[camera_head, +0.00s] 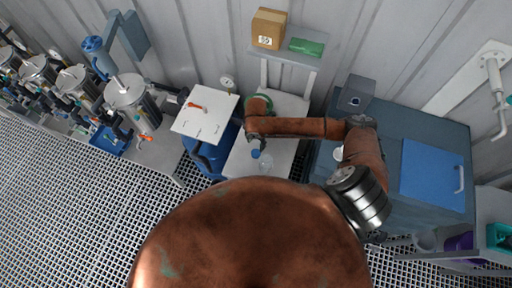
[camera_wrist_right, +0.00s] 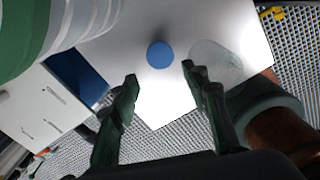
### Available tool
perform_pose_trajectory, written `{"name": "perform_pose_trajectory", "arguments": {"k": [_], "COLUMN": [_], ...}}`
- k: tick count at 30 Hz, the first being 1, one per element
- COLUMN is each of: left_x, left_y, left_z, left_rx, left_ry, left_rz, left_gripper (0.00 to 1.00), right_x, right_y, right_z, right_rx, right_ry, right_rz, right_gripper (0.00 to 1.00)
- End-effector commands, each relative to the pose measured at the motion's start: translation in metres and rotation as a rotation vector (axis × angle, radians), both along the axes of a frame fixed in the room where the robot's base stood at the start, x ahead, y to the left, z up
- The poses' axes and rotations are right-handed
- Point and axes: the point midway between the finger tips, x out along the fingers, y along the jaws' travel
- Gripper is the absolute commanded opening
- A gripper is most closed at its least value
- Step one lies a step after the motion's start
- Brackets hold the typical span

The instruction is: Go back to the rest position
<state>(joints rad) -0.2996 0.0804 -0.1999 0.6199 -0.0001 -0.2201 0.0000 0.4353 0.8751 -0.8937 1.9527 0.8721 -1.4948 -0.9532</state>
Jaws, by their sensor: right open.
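My right arm reaches left over a white table (camera_head: 283,112). Its gripper (camera_head: 257,143) points down over the table's near part. In the right wrist view the two dark green fingers of this gripper (camera_wrist_right: 160,74) stand apart with nothing between them. A round blue cap (camera_wrist_right: 160,54) shows beyond the fingertips; it also shows just below the gripper in the head view (camera_head: 256,153). A clear rounded object (camera_wrist_right: 215,62) lies beside the cap, and in the head view (camera_head: 266,166). Whether the cap sits on a vessel is unclear. My left gripper is not in view.
A white panel (camera_head: 213,125) with an orange-red item stands left of the table. Steel vessels (camera_head: 127,91) line a bench at the left. A shelf holds a cardboard box (camera_head: 269,28) and a green item (camera_head: 306,47).

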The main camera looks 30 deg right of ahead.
Motion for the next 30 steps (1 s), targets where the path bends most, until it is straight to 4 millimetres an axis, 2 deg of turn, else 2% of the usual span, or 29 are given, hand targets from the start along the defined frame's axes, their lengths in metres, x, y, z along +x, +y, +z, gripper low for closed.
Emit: {"name": "perform_pose_trajectory", "arguments": {"k": [3,6,16,24,30], "left_x": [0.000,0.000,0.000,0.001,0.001], "left_y": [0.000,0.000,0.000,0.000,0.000], "left_z": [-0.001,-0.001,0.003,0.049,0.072], "left_rx": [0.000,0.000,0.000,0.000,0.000], "left_ry": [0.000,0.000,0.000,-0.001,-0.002], "left_rz": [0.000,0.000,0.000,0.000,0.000], "left_gripper": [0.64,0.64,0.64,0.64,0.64], "right_x": [0.001,0.001,0.000,0.001,0.001], "right_y": [0.000,0.000,0.000,0.000,0.000], "right_z": [0.015,0.021,0.026,0.073,0.097], "right_rx": [0.000,-0.001,-0.001,-0.001,-0.001], "right_ry": [-0.002,-0.001,-0.001,-0.004,-0.004], "right_rz": [-0.001,0.000,-0.001,-0.001,-0.001], "right_gripper": [0.42,0.42,0.42,0.42,0.42]}}
